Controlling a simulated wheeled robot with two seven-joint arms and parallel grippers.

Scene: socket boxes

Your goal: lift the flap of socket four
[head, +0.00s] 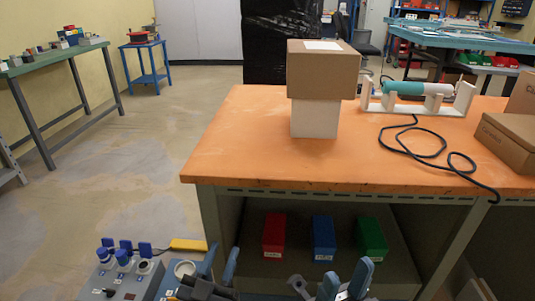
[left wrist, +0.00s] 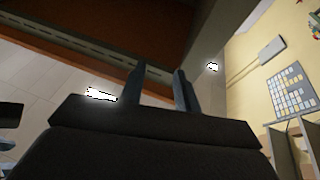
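A grey socket box (head: 125,280) stands at the bottom left of the head view, with several blue-and-white sockets and raised blue flaps. The numbers are too small to read, so I cannot tell which is socket four. My left gripper (head: 221,261) is just right of the second box, its two blue fingers apart with nothing visible between them. The left wrist view shows the same empty gap (left wrist: 160,90). My right gripper (head: 346,279) is open and empty at the bottom centre, away from the boxes.
An orange-topped workbench (head: 240,150) stands ahead, carrying a cardboard box (head: 322,72) and a black cable (head: 425,155). Red (head: 274,236), blue (head: 323,238) and green (head: 371,238) bins sit beneath it. A yellow-handled tool (head: 188,244) lies behind the sockets.

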